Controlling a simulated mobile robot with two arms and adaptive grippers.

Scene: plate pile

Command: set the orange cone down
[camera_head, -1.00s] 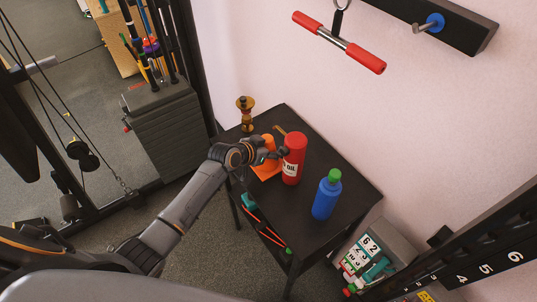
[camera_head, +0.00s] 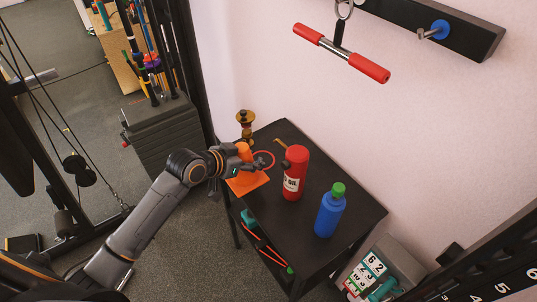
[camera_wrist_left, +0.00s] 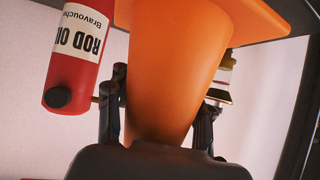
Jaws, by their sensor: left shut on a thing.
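The orange cone (camera_head: 247,183) stands roughly upright at the left edge of the black table (camera_head: 291,243), near the red bottle. My left gripper (camera_head: 245,166) is around its upper body, shut on it. In the left wrist view the cone (camera_wrist_left: 178,60) fills the middle, with one finger on each side and its wide base toward the top of the picture. I cannot tell whether the base touches the tabletop. My right gripper is not in view.
A red oil bottle (camera_head: 294,173) stands right of the cone, and a blue bottle with a green cap (camera_head: 329,212) farther right. A brass-coloured object (camera_head: 245,125) is at the back corner. A wall borders the table behind; weight equipment (camera_head: 165,135) stands left.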

